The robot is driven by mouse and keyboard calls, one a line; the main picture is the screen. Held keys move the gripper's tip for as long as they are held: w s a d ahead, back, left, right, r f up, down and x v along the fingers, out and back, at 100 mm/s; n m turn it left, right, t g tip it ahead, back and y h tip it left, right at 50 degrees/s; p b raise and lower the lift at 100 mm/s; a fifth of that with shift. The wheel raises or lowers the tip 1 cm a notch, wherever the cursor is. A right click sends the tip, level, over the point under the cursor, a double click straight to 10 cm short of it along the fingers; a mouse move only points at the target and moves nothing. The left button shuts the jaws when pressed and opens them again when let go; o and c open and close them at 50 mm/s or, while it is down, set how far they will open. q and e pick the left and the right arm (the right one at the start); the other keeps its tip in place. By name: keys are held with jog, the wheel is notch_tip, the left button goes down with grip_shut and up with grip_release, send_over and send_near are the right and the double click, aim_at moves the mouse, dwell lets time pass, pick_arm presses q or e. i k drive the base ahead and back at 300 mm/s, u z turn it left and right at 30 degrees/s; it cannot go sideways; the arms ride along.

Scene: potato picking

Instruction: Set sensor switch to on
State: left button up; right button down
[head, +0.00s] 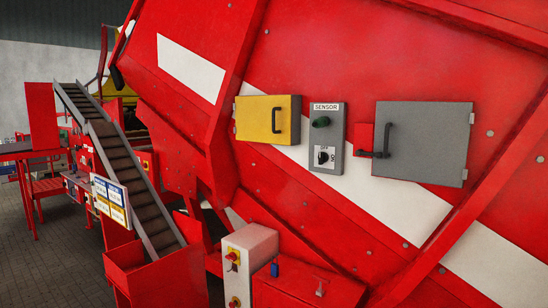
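The sensor box (336,138) is a grey upright panel on the red machine wall, right of the picture's middle, with a "SENSOR" label at its top. A round dark green lamp or button (321,122) sits on its upper part. Below it is the black rotary sensor switch (322,157) on a white plate with small marks. I cannot tell its exact setting at this size. Neither of my grippers shows in the head view.
A yellow box (268,119) with a black handle is left of the sensor box. A grey cabinet door (425,143) with a black handle is on its right. A light control box (249,250) with red and yellow buttons stands below. A conveyor (128,170) slopes at left.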

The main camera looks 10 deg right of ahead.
aim_at(323, 156)
jog(key=u, duration=0.2)
jog(key=i, duration=0.65)
jog(key=z, duration=0.7)
jog(key=i, duration=0.5)
jog(key=z, duration=0.6)
